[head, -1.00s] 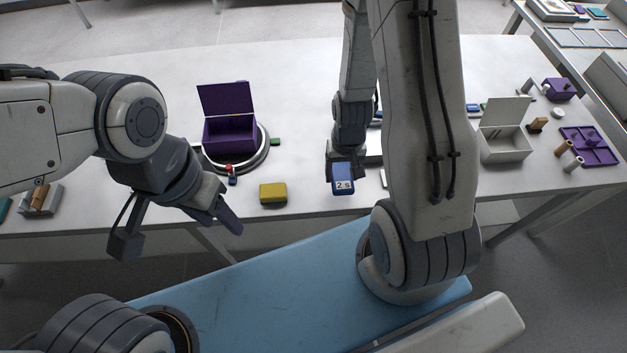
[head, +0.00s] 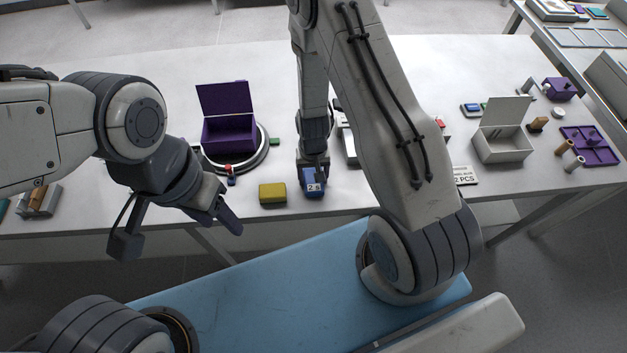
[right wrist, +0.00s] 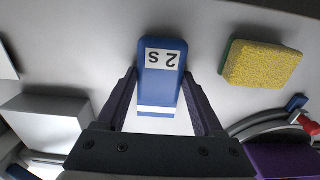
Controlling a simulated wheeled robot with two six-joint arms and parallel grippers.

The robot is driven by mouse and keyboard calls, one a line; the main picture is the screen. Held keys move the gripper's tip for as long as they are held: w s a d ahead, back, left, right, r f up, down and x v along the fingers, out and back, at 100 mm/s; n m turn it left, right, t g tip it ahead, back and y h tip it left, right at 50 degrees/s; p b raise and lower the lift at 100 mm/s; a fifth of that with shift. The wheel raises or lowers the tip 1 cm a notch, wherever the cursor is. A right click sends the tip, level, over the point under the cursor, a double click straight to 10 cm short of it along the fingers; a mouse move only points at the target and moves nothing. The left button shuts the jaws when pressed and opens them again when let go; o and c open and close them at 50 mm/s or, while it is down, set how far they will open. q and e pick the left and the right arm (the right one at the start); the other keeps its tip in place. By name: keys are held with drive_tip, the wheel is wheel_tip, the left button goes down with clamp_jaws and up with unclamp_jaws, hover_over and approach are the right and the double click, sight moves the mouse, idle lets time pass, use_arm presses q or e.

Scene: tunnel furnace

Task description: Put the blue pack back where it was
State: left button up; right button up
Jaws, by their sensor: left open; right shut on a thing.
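The blue pack (head: 312,184) carries a white label reading "2 s". My right gripper (head: 312,172) is shut on it near the front of the white table, just right of the yellow sponge. In the right wrist view the pack (right wrist: 162,85) sits between the two fingers of the gripper (right wrist: 160,98), its label upside down. I cannot tell whether the pack touches the table. My left gripper (head: 180,232) is open and empty, in front of the table's front edge at the left.
A yellow sponge (head: 272,193) lies close left of the pack. An open purple box (head: 229,134) stands on a round base behind it. A white open box (head: 503,145) and a purple tray (head: 590,146) stand at the right. A label card (head: 464,175) lies near the front edge.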

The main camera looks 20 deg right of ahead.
drive_tip(key=shift+r, duration=0.1)
drive_tip(key=shift+f, duration=0.25)
drive_tip(key=o, duration=1.5)
drive_tip(key=shift+r, duration=0.1)
drive_tip(key=shift+o, duration=0.2)
